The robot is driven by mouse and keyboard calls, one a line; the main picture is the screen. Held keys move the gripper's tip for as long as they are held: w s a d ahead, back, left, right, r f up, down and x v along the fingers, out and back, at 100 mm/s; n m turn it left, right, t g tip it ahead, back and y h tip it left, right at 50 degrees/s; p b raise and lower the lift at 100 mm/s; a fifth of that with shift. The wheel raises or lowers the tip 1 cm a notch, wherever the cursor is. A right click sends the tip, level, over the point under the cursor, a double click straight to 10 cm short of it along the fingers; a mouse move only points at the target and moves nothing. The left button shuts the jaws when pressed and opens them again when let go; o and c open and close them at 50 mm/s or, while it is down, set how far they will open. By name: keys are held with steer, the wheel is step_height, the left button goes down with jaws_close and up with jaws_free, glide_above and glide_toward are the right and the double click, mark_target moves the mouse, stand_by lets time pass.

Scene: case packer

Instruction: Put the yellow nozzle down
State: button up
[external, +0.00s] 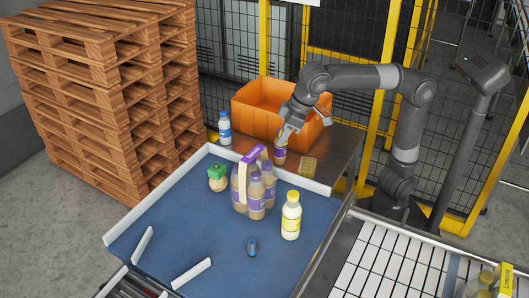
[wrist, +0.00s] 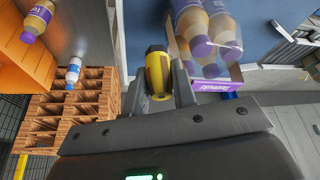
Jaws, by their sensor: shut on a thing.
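The yellow nozzle (wrist: 157,72), yellow with black parts, sits between the two fingers of my gripper (wrist: 157,88) in the wrist view. My gripper is shut on it. In the external view my gripper (external: 288,132) is above the brown side table, in front of the orange crate and close over a purple-labelled bottle (external: 280,154). I cannot clearly make out the nozzle in the external view.
The orange crate (external: 252,122) stands behind. The blue tray table (external: 180,225) holds a bottle pack (external: 241,195), a yellow-labelled bottle (external: 291,216), a green-topped item (external: 217,178) and a small blue item (external: 252,247).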

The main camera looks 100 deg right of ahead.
steer(key=s+d+f, duration=0.7)
steer(key=s+f, duration=0.1)
steer(key=w+a+f, duration=0.1)
steer(key=a+f, duration=0.1)
steer(key=a, duration=0.1)
steer(key=w+a+f, duration=0.2)
steer(key=a, duration=0.2)
steer(key=w+a+f, duration=0.2)
steer(key=a, duration=0.1)
steer(key=shift+a+f, duration=0.4)
steer(key=shift+f, duration=2.05)
steer(key=shift+f, duration=0.15)
steer(key=o, duration=1)
